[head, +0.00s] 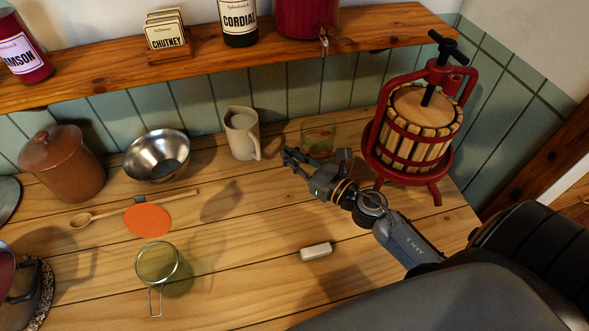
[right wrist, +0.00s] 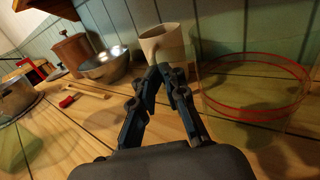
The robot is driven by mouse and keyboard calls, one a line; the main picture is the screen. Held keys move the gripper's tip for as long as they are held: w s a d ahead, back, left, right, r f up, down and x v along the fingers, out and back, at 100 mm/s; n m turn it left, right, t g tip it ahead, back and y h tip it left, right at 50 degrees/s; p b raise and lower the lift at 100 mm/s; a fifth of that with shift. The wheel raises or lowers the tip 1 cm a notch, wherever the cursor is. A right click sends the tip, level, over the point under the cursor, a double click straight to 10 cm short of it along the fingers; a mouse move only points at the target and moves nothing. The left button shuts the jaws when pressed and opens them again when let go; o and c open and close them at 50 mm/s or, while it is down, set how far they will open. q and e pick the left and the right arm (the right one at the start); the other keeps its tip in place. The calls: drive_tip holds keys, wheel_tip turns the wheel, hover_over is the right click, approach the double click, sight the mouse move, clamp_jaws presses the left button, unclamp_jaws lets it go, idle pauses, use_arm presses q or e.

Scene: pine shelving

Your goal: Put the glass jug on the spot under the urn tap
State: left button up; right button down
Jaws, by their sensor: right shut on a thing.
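The glass jug (head: 318,138) is clear and greenish. It stands near the back of the wooden counter, below the tap (head: 323,42) of the red urn (head: 306,14). The fingertips (right wrist: 170,72) come close together in the wrist view. Whether the jug's base touches the counter I cannot tell. My left gripper is not in view.
A beige pitcher (head: 241,135) stands just left of my right gripper. A red fruit press (head: 420,120) stands close on the right. A steel bowl (head: 157,155), an orange disc (head: 148,221), a wire-handled glass jar (head: 157,262) and a white block (head: 316,251) are nearby.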

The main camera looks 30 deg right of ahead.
wheel_tip(320, 180, down, 4)
drive_tip(key=shift+w+r+b, duration=0.1)
drive_tip(key=shift+r+b, duration=0.1)
drive_tip(key=shift+b, duration=0.5)
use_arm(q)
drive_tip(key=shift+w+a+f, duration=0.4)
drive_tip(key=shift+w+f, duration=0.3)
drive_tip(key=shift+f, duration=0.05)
use_arm(e)
drive_tip(key=shift+f, duration=0.3)
drive_tip(key=shift+f, duration=0.1)
drive_tip(key=c, duration=1.4)
unclamp_jaws()
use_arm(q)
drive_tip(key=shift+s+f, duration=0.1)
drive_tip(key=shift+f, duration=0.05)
use_arm(e)
drive_tip(key=b+v, duration=0.4)
drive_tip(key=v, duration=0.7)
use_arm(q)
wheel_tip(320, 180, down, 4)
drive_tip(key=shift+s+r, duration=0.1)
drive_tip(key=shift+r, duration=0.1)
use_arm(e)
drive_tip(key=shift+s+d, duration=0.1)
drive_tip(key=shift+s, duration=0.45)
